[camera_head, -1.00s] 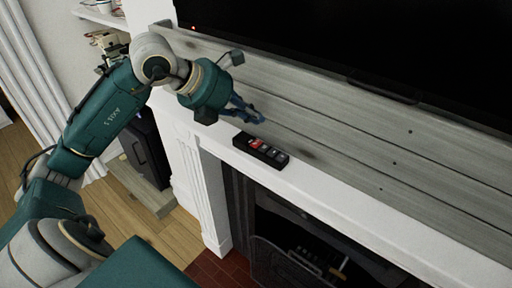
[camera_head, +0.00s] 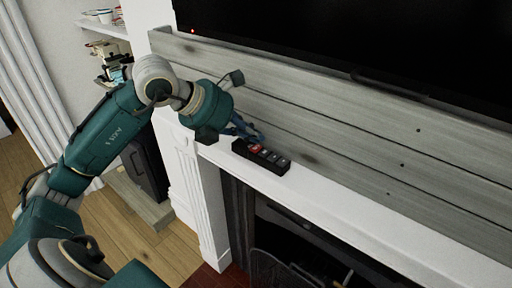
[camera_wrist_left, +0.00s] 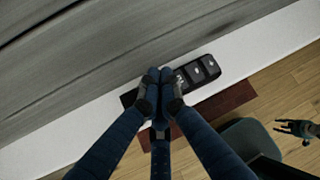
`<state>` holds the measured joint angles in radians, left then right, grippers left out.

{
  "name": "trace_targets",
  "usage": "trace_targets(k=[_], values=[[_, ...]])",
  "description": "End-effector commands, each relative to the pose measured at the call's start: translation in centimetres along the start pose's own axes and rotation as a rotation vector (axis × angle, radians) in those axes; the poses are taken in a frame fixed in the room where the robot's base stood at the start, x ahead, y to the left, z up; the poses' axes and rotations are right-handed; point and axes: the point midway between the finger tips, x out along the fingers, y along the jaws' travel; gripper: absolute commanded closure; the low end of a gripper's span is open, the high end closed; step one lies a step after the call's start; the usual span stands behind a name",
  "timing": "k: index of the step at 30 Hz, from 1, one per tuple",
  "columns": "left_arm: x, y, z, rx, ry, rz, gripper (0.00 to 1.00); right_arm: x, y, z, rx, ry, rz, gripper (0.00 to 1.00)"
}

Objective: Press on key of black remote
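The black remote (camera_head: 270,161) lies on the white mantel shelf with a row of keys, one red key (camera_head: 255,149) near its left end. My left gripper (camera_head: 253,137) is just above that end of the remote, fingers pointing down. In the left wrist view its fingertips (camera_wrist_left: 161,76) are together with nothing seen between them. They cover the red key and part of the remote (camera_wrist_left: 206,69); dark keys with white marks show to their right. Whether they touch a key I cannot tell. My right gripper (camera_wrist_left: 283,127) shows small at the right edge, fingers apart and empty, away from the remote.
Grey wooden boards (camera_head: 340,125) rise right behind the mantel (camera_head: 350,205), with a dark television (camera_head: 370,45) above. The fireplace opening (camera_head: 290,235) is below. The mantel is clear to the right of the remote. A shelf with small items stands at far left.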

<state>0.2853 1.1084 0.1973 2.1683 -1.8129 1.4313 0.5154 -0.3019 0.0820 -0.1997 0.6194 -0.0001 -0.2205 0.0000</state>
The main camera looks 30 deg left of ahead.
Motion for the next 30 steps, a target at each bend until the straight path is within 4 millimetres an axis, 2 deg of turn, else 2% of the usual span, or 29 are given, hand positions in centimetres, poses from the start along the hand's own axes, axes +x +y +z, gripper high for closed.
trace_targets(k=[23,30], values=[[0.03,0.01,-0.03,0.000,0.000,0.000,1.00,0.05,-0.39,-0.33,0.001,0.005,-0.004,0.60],[0.48,0.18,-0.47,0.000,0.000,0.000,1.00,0.96,-0.37,-0.26,0.001,0.005,-0.004,0.60]])
